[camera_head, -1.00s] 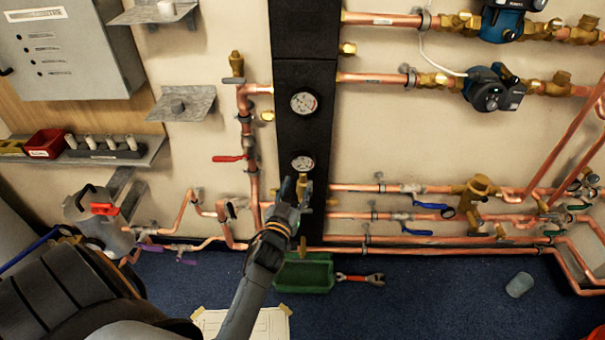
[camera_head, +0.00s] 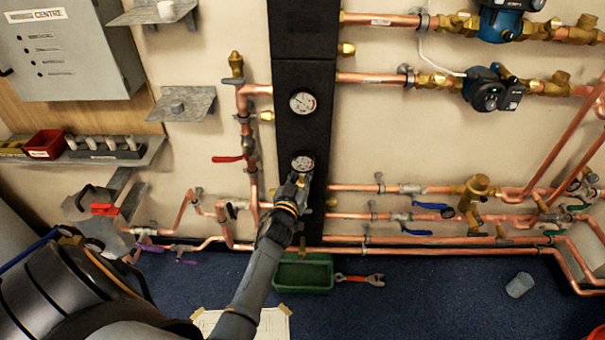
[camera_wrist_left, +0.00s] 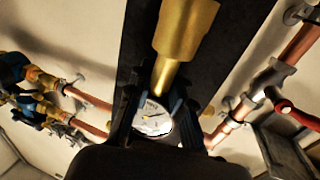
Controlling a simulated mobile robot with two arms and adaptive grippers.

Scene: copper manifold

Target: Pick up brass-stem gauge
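The brass-stem gauge (camera_head: 303,163) is the lower of two round white dials on the black vertical panel. In the left wrist view its dial (camera_wrist_left: 153,118) shows between my fingers, with a thick brass stem (camera_wrist_left: 183,32) rising toward the top. My left gripper (camera_head: 301,181) is just below the dial and covers most of the stem in the head view. In the left wrist view the left gripper (camera_wrist_left: 157,98) has its fingers apart, one on each side of the gauge. Whether a finger touches it cannot be told. My right gripper is not in view.
A second gauge (camera_head: 303,103) sits higher on the black panel (camera_head: 304,132). Copper pipes (camera_head: 350,188) run close on both sides, with a red lever (camera_head: 229,158) at left. A green tray (camera_head: 303,273) and a wrench (camera_head: 361,279) lie on the blue floor below.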

